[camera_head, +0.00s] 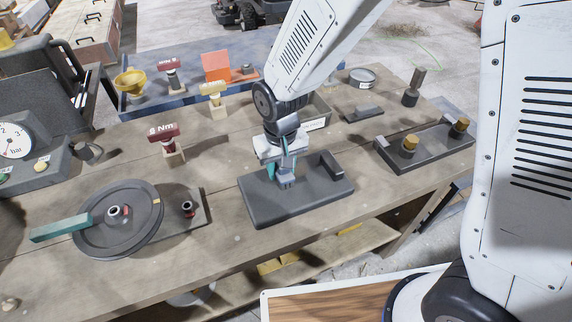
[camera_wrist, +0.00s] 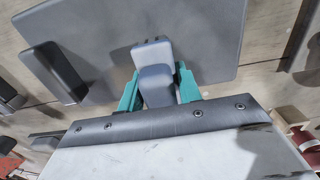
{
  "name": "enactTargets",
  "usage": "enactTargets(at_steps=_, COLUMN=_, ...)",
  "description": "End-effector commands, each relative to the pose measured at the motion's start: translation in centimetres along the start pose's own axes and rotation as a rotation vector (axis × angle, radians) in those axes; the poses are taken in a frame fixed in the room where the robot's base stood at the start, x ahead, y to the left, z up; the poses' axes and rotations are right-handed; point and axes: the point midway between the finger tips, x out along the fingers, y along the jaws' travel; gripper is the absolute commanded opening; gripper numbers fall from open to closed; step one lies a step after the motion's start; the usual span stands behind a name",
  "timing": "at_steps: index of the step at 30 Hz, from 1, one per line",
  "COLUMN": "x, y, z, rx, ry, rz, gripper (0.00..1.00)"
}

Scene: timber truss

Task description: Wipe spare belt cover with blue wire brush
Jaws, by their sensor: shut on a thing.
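The spare belt cover (camera_head: 305,196) is a flat dark grey plate with a raised block handle (camera_head: 332,164) at its right end, lying on the wooden bench. It fills much of the wrist view (camera_wrist: 205,35), its black handle (camera_wrist: 54,72) at left there. My gripper (camera_head: 287,170) is over the middle of the plate, its teal fingers (camera_wrist: 158,90) shut on a pale blue-grey block, which I take for the blue wire brush (camera_wrist: 153,58). The brush (camera_head: 286,182) points down at the plate. Whether it touches the plate is unclear; its underside is hidden.
A pulley wheel (camera_head: 118,222) with a teal-handled bar stands left on the bench (camera_head: 230,235). A dark tray with brass knobs (camera_head: 430,150) is at right. Red torque-labelled tools (camera_head: 165,133), a yellow funnel (camera_head: 130,83) and an orange box (camera_head: 216,66) stand behind.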

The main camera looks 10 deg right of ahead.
Motion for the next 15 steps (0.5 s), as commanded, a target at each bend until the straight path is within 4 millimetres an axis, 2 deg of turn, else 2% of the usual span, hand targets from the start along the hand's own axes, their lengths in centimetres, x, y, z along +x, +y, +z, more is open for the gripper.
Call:
enactTargets(at_steps=4, x=-0.1, y=-0.2, z=0.0, rx=0.001, ry=0.000, rz=0.000, gripper=0.16)
enactTargets(at_steps=15, x=-0.1, y=1.4, z=0.0, rx=0.002, ry=0.001, rz=0.000, gripper=0.16)
